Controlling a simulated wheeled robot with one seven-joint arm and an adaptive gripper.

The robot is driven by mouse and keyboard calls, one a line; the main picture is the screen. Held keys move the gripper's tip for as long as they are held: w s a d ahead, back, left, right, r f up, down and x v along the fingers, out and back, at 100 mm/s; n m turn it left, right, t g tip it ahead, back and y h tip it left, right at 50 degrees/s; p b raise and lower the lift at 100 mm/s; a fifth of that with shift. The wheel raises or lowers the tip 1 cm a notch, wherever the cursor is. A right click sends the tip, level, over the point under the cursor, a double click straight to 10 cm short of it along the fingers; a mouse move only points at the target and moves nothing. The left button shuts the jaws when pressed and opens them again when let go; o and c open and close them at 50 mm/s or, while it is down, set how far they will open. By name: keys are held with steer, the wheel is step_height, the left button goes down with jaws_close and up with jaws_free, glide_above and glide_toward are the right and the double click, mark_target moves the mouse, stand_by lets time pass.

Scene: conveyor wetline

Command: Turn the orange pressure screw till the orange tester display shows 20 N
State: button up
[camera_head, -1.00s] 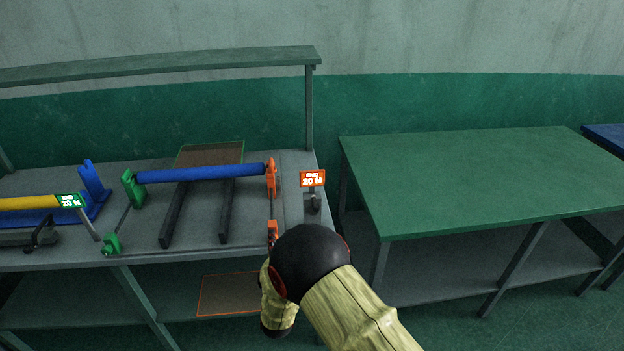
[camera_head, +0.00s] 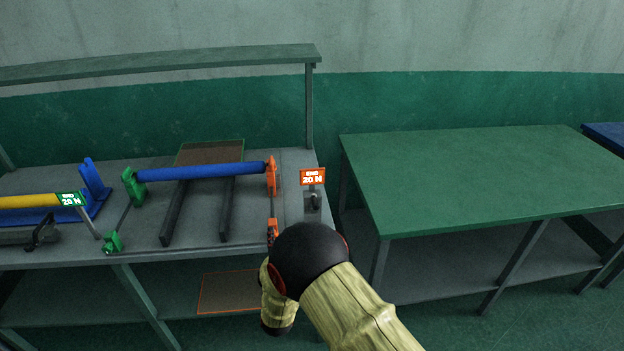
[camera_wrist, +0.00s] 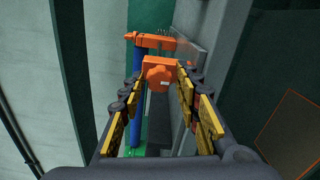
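The orange tester display (camera_head: 313,177) reads "20 N" at the right end of the bench, with a smaller line above that I cannot read surely. The orange pressure screw (camera_wrist: 159,74) is a faceted knob on an orange bracket in the wrist view. In the head view my black wrist hides most of this spot. My gripper (camera_wrist: 160,80) has its two yellow-padded fingers either side of the knob, with thin gaps showing, so it looks open. The blue roller (camera_head: 200,173) runs from a green holder (camera_head: 133,188) to an orange holder (camera_head: 271,178).
A second tester display (camera_head: 71,200), green, stands at the left by a yellow roller (camera_head: 28,202) and also appears to read 20 N. A green table (camera_head: 480,180) stands clear at the right. A shelf rail (camera_head: 160,65) spans above the bench.

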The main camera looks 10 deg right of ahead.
stand_by(0.3)
steer(key=s+p, duration=0.1)
steer(key=s, duration=0.5)
stand_by(0.3)
steer(key=shift+a, duration=0.1)
